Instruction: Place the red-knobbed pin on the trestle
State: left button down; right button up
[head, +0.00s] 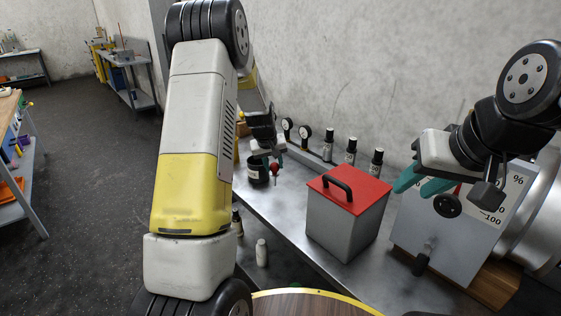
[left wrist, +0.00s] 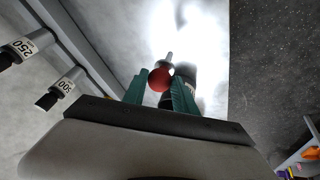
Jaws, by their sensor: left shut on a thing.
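My left gripper (head: 267,160) is above the far left part of the metal bench, partly hidden behind my own arm. Its teal fingers are shut on the red-knobbed pin (head: 276,169). In the left wrist view, the red knob (left wrist: 160,79) sits between the fingertips (left wrist: 160,90), with a thin metal shaft sticking out beyond it. My right gripper (head: 415,187) is open and appears empty, to the right of the red-lidded box. I cannot make out the trestle in either view.
A grey box with a red lid (head: 343,222) stands mid-bench. A dark labelled pot (head: 257,172) is beside the left gripper. Several black-capped bottles (head: 350,150) and gauges (head: 305,133) line the wall. A panel with a dial (head: 430,228) stands right. The bench (head: 293,200) is bare left of the box.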

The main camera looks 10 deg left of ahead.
pick_arm(q)
jog(key=w+a+f, duration=0.2)
jog(key=w+f, duration=0.2)
jog(key=w, duration=0.1)
jog(key=shift+w+a, duration=0.15)
jog(key=shift+w, duration=0.2)
jog(key=shift+f, duration=0.1)
jog(key=c, duration=1)
grip_release()
jog(key=shift+f, duration=0.1)
